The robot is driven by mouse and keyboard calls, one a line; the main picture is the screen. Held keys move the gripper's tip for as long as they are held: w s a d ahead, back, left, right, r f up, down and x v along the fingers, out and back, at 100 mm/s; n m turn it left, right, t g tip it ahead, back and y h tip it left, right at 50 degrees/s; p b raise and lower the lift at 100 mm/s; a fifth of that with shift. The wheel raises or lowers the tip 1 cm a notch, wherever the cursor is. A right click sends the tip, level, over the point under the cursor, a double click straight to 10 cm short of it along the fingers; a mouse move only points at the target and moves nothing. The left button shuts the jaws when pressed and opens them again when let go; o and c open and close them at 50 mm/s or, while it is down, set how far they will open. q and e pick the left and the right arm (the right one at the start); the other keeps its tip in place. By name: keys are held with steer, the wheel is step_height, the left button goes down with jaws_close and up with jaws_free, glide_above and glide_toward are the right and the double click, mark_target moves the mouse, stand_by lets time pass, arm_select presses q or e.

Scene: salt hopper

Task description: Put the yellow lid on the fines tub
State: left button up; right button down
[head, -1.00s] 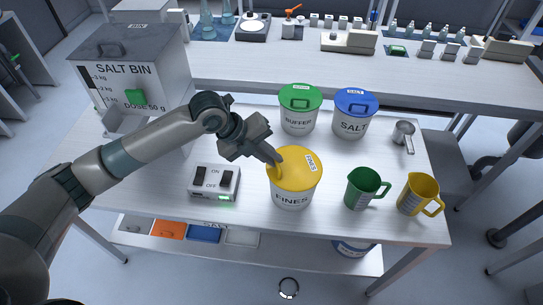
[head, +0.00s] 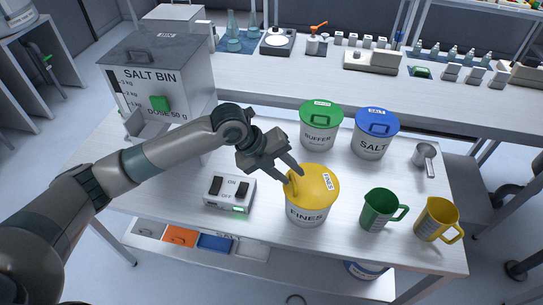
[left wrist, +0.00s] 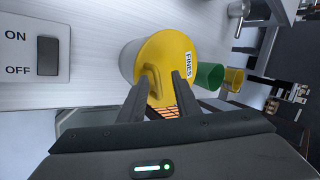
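The yellow lid (head: 318,184) lies on top of the white fines tub (head: 306,211), covering its mouth and looking level. In the left wrist view the lid (left wrist: 176,55) has its raised handle (left wrist: 153,80) near my fingers, with the tub wall (left wrist: 129,60) beyond. My left gripper (head: 292,174) is at the handle side of the lid. Its fingers are apart in the left wrist view (left wrist: 160,85), with the handle between them, nearer one finger. Whether a finger touches the handle I cannot tell. My right gripper is out of view.
The switch box (head: 230,193) stands left of the tub. The buffer tub (head: 319,130) and salt tub (head: 374,138) stand behind. A green jug (head: 378,210) and yellow jug (head: 437,219) stand to the right. The salt bin (head: 160,85) is at the back left.

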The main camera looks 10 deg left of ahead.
arm_select(q)
steer(key=b+v, duration=0.4)
steer(key=v, duration=1.3)
steer(key=shift+b, duration=0.35)
